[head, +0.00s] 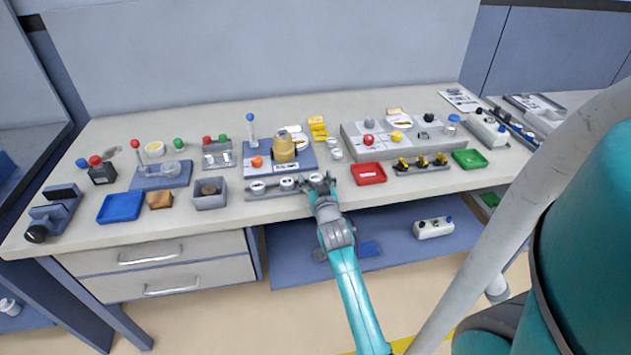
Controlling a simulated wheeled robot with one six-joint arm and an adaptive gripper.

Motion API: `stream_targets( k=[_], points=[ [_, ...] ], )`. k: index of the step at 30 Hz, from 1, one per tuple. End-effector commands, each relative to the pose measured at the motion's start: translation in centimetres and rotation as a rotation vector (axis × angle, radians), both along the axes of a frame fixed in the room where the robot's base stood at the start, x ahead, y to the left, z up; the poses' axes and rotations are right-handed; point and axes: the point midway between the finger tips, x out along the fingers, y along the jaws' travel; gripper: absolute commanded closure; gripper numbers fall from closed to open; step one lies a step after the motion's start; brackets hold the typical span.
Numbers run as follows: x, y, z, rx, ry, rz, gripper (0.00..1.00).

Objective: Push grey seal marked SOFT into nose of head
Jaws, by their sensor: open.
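A low grey rack (272,195) lies near the table's front edge, left of centre. It holds small round pieces, pale with dark centres, at its left (257,185) and middle (287,182). Another round piece (316,177) shows at the rack's right end, at my gripper. My gripper (320,184) is open over that end; I cannot tell whether its fingers touch the piece. The lettering is too small to read, so I cannot tell which seal is marked SOFT. A brass-coloured cylindrical part (284,149) stands on a blue-grey plate behind the rack; I cannot tell whether it is the head.
A grey open box (210,201) and a blue tray (120,208) lie left of the rack. A red tray (368,174), a rack of black-and-yellow parts (422,168) and a green tray (469,159) lie right. A lever with a blue ball (250,118) rises behind.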

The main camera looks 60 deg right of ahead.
Motion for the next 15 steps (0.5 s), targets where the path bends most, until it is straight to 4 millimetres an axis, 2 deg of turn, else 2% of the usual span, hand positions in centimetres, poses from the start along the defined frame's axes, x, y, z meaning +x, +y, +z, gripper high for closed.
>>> stream_targets(
  k=[8,11,15],
  points=[
    [0.25,-0.3,-0.02,0.0,0.0,0.0,0.27],
    [0.24,-0.3,-0.02,0.0,0.0,0.0,0.47],
    [0.23,-0.29,-0.02,0.0,0.0,0.0,0.82]
  ],
)
